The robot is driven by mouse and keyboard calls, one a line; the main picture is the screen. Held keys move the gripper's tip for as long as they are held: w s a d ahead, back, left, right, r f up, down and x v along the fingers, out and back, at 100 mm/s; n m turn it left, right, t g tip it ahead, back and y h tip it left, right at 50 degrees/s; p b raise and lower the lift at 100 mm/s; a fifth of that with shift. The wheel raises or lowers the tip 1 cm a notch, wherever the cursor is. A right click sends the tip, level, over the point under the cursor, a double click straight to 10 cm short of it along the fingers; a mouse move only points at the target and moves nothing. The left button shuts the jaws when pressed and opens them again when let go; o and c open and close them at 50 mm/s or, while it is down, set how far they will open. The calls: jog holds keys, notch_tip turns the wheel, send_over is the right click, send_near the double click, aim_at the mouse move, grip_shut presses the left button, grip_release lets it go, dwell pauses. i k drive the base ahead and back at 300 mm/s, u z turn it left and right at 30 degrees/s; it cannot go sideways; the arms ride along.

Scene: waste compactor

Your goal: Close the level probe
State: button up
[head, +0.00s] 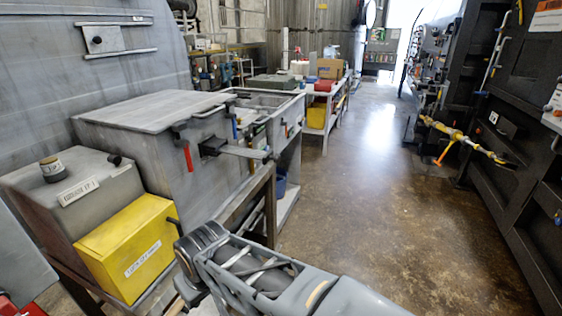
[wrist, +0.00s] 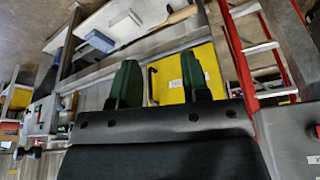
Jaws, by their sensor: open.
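No part is readably marked as the level probe, so I cannot tell which one it is. A grey box (head: 75,190) with a dark round cap (head: 51,169) and a printed label stands at the left in the head view. A yellow box (head: 130,247) with a white label, too blurred to read, sits against its front. A dark handle stands at its right side. In the wrist view, a yellow surface (wrist: 188,72) with a white label and a dark handle (wrist: 152,84) shows beyond my gripper (wrist: 160,85). Its green fingers are spread, with nothing held between them.
A large grey cabinet (head: 150,112) with a red-handled part and a protruding lever (head: 235,150) stands behind the boxes. A red ladder (wrist: 240,60) shows in the wrist view. Dark machinery with a yellow pipe (head: 460,137) lines the right. The floor (head: 385,210) between is clear.

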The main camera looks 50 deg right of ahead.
aim_at(265, 157)
jog(key=z, duration=1.3)
jog(key=k, duration=0.5)
jog(key=u, duration=0.55)
jog(key=i, duration=0.8)
jog(key=z, duration=0.1)
